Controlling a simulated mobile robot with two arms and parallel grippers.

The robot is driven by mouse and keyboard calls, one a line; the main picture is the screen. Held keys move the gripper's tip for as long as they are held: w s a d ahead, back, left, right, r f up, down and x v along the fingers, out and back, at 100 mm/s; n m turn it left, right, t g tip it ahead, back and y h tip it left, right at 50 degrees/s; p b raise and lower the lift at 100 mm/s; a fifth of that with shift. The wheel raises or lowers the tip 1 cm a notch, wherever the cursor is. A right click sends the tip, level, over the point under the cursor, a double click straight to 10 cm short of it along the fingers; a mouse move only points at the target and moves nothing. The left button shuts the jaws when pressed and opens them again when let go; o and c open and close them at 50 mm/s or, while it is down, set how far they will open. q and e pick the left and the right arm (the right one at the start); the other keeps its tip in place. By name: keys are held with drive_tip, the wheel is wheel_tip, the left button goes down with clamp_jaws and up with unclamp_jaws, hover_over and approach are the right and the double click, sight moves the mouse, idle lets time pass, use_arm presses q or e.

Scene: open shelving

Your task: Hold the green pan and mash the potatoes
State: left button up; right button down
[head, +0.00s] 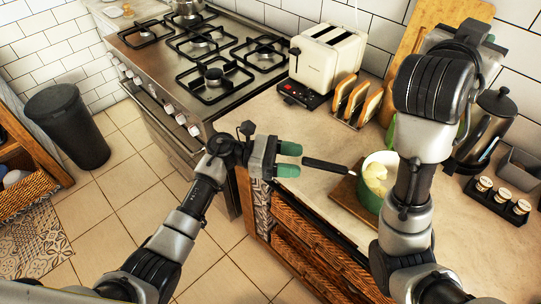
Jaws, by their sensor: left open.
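The green pan (367,197) stands on a wooden board (346,197) on the counter, with pale potatoes (376,176) inside. Its black handle (327,165) points left. My left gripper (289,159) is open, its green-tipped fingers just left of the handle's end; it holds nothing, and whether the handle's tip touches a finger is unclear. My right arm rises across the right side and covers part of the pan. My right gripper is mostly hidden behind that arm; only small green patches show beside it. I cannot make out a masher.
A stove (205,60) stands at the left. A toaster (327,55) and a bread rack (355,102) stand behind the pan. Bare counter (275,115) lies beyond my left gripper.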

sight(311, 160)
use_arm(q)
drive_tip(key=shift+s+d, duration=0.1)
drive_tip(key=shift+d, duration=2.05)
clamp_jaws()
drive_tip(key=c, duration=0.6)
unclamp_jaws()
drive_tip(key=shift+c, duration=0.2)
clamp_jaws()
use_arm(e)
drive_tip(key=c, duration=1.6)
unclamp_jaws()
clamp_jaws()
